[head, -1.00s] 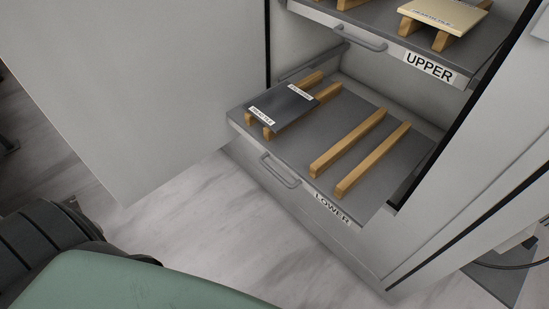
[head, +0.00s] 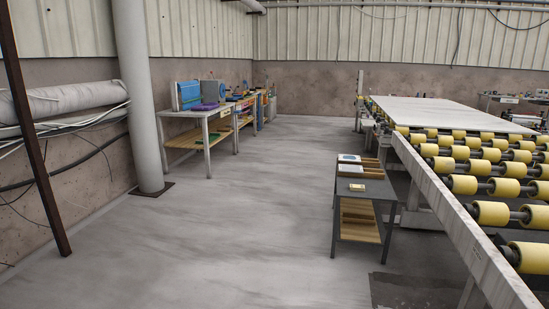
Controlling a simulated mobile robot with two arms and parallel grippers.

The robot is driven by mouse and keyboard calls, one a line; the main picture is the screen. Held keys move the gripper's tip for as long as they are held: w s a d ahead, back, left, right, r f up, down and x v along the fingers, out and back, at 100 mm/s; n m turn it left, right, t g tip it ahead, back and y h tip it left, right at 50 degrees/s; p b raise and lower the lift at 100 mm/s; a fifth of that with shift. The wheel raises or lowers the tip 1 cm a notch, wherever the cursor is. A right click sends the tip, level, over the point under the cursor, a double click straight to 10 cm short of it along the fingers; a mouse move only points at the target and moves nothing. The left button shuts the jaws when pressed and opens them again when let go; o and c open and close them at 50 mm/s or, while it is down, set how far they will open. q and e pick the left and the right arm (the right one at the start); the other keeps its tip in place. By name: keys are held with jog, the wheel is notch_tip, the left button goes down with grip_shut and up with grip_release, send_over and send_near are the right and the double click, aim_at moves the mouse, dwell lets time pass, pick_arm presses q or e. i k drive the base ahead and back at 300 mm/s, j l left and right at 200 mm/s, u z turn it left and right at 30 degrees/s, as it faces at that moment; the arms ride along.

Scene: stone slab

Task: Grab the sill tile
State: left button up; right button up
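I cannot make out a tile marked as the sill tile in the head view. A small dark side table (head: 374,188) stands right of the middle. On it are a pale flat piece with a blue patch (head: 349,158), a white flat piece (head: 350,170) and a small yellow block (head: 357,187). They are too small to identify. Neither of my grippers is in view.
A roller conveyor (head: 460,235) with yellow rollers runs along the right, with a large pale slab (head: 450,112) behind. A workbench (head: 205,120) stands back left, near a round column (head: 138,95). The floor (head: 220,230) between is clear.

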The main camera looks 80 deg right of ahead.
aim_at(349, 158)
jog(key=z, duration=3.25)
jog(key=i+l+u, duration=0.1)
jog(key=i+u, duration=0.3)
jog(key=i, duration=1)
jog(key=i+u, duration=0.1)
jog(key=i, duration=0.4)
jog(key=i+u, duration=0.15)
jog(key=i, duration=0.35)
jog(key=i+l+u, duration=0.1)
jog(key=i, duration=0.4)
jog(key=i+l+u, duration=0.15)
jog(key=i, duration=0.35)
jog(key=i+l+u, duration=0.1)
jog(key=i, duration=0.4)
jog(key=i+j+z, duration=0.1)
jog(key=i, duration=0.6)
jog(key=i+j+z, duration=0.1)
jog(key=i, duration=0.6)
